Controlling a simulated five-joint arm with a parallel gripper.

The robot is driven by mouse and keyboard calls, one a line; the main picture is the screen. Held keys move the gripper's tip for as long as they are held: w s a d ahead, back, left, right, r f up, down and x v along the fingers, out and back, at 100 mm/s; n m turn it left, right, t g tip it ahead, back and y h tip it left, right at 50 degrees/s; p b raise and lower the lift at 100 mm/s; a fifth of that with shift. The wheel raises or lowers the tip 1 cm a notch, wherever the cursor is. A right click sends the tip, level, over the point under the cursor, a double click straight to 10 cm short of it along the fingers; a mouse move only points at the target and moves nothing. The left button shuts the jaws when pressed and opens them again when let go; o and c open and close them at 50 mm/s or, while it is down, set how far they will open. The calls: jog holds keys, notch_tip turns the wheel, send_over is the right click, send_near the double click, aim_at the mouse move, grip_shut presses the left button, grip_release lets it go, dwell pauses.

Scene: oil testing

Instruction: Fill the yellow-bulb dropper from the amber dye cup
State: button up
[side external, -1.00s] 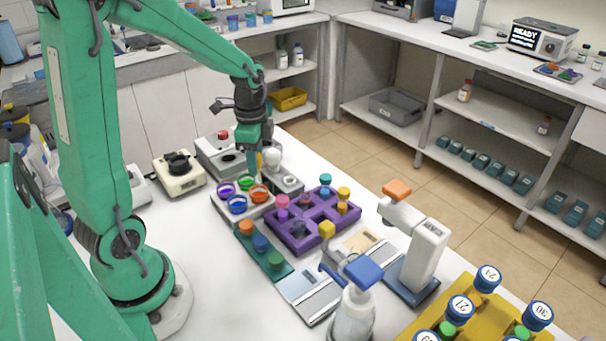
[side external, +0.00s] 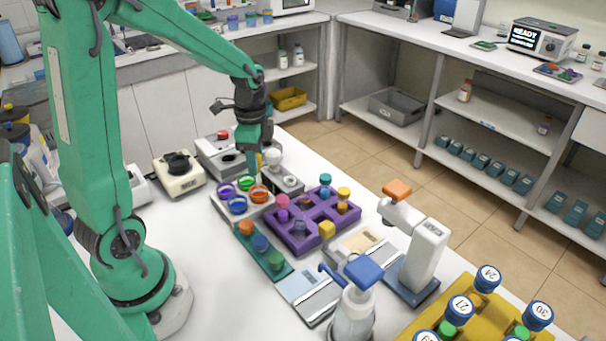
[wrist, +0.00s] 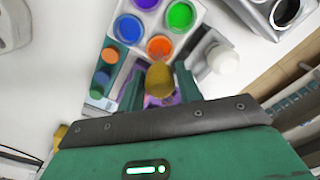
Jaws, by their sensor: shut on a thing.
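My gripper (side external: 258,162) points down above the white dye tray (side external: 268,209) and is shut on the yellow bulb (wrist: 160,80) of a dropper. In the wrist view the bulb sits between the two fingers (wrist: 159,88). The amber dye cup (side external: 259,194), orange-looking, is at the right of the tray; it also shows in the wrist view (wrist: 160,46), just beyond the bulb. The dropper's tip is hidden, so I cannot tell whether it is in the dye. Purple (side external: 226,188), green (side external: 247,182) and blue (side external: 237,204) cups share the tray.
A purple rack (side external: 301,237) with colored-top items stands close to the tray. A teal strip (side external: 249,257) with colored caps lies in front. A white round-topped item (side external: 273,157) stands just right of my gripper.

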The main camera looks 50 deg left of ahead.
jog(key=shift+f, duration=1.9)
dwell(0.9)
dwell(0.6)
jog(key=o, duration=0.5)
dwell(0.7)
jog(key=shift+r, duration=0.25)
jog(key=shift+r, duration=2.55)
